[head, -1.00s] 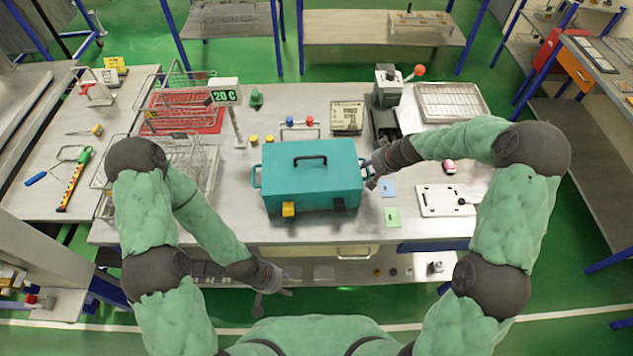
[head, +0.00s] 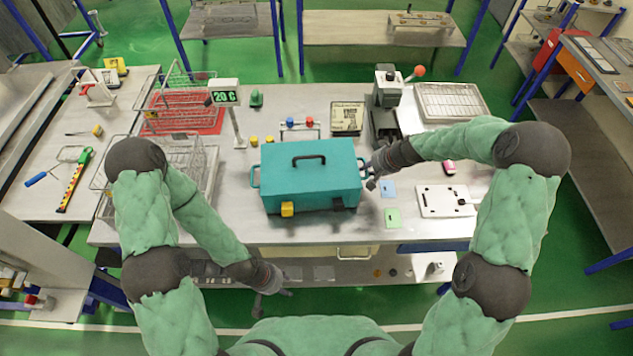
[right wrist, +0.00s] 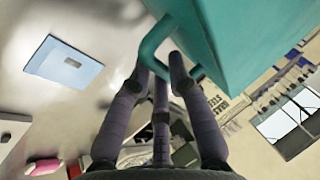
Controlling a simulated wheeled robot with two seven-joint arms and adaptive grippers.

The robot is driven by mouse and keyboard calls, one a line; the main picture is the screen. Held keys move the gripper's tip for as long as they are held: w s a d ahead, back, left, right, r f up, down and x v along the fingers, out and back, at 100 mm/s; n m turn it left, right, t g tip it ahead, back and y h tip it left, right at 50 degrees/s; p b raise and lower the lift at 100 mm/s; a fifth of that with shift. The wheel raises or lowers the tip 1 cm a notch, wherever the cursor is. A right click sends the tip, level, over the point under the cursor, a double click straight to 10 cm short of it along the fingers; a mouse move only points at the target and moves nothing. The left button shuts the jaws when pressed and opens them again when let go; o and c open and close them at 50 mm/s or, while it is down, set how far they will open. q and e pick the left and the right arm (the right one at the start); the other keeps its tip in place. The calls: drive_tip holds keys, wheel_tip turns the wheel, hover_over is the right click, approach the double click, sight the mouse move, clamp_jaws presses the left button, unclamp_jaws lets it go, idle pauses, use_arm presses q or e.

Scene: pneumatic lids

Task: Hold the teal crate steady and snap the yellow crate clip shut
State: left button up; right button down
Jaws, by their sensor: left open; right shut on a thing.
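The teal crate (head: 311,183) stands on the metal workbench with its lid down and a black handle on top. The yellow clip (head: 287,209) is on the left of its front face; a dark clip (head: 337,204) is on the right. My right gripper (head: 371,174) is at the crate's right side, and in the right wrist view its fingers (right wrist: 165,65) are shut on the teal side handle (right wrist: 152,45). My left gripper (head: 277,284) is open and empty, low in front of the bench edge, apart from the crate. I cannot tell whether the yellow clip is latched.
A blue card (head: 388,188), a green card (head: 393,217) and a white plate (head: 444,201) lie to the right. The bench strip before the crate is clear.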

use_arm(q)
drive_tip(key=shift+w, duration=0.15)
drive_tip(key=c, duration=0.9)
drive_tip(key=shift+w+d+r+t, duration=0.1)
drive_tip(key=shift+w+d+t, duration=0.1)
drive_tip(key=shift+w+t, duration=0.1)
clamp_jaws()
drive_tip(key=w+r+t+y, duration=0.1)
drive_tip(key=w+r+t, duration=0.1)
drive_tip(key=w+r+t+y, duration=0.2)
drive_tip(key=t, duration=0.1)
drive_tip(key=w+d+r+m+t+y, duration=0.1)
drive_tip(key=w+r+t+y, duration=0.1)
drive_tip(key=t, duration=0.1)
drive_tip(key=shift+w+d+r, duration=0.1)
drive_tip(key=shift+w+r, duration=0.05)
drive_tip(key=shift+r, duration=0.15)
wheel_tip(320, 180, up, 7)
drive_tip(key=d+t, duration=0.2)
drive_tip(key=t, duration=0.2)
drive_tip(key=shift+m, duration=0.3)
drive_tip(key=shift+w+a, duration=0.15)
drive_tip(key=shift+w, duration=1.2)
drive_tip(key=shift+w+a, duration=0.2)
drive_tip(key=shift+w, duration=1.1)
drive_tip(key=shift+w+a, duration=0.15)
drive_tip(key=shift+w, duration=1.2)
